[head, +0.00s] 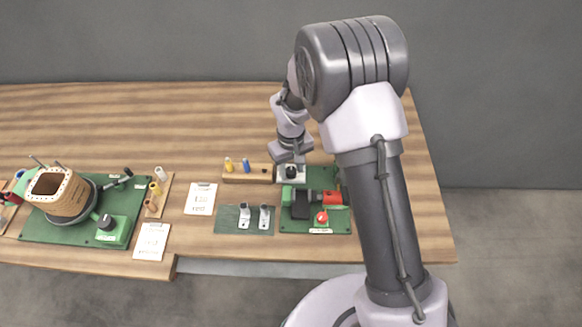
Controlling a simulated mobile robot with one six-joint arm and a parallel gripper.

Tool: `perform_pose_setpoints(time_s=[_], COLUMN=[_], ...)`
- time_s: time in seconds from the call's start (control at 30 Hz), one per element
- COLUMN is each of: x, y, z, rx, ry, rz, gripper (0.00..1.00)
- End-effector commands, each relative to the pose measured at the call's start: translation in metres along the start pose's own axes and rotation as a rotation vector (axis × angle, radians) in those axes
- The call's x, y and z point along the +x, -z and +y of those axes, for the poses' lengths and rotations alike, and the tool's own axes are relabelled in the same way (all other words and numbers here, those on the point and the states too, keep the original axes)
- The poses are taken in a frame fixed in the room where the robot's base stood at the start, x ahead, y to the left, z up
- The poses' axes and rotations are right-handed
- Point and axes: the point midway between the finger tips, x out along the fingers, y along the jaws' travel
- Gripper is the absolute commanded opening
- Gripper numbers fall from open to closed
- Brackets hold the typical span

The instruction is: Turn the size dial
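A dark round dial (292,172) sits on a small pale plate at the back of the right green board (312,222). My gripper (291,158) points down just above and behind this dial in the picture. I cannot tell whether the fingers touch it, or whether they are open or shut. Another black dial (107,222) stands on a green block at the front right of the left green board (60,232). The labels are too small to read, so I cannot tell which one is the size dial.
A square coil former (58,190) stands on the left board. A wooden block (235,178) holds yellow and blue pegs. Two metal brackets (264,217) lie on a dark green mat. A red knob (321,217) is on the right board. Bare table lies behind.

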Motion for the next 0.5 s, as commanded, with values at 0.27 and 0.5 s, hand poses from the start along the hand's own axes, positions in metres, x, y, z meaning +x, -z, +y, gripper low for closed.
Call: perform_pose_setpoints(time_s=[0.27, 0.5], x=[0.000, -0.029], y=[0.000, 0.001], z=[0.000, 0.000], rx=[0.001, 0.001], ry=[0.000, 0.000], rz=[-0.001, 0.002], gripper=[0.51, 0.51])
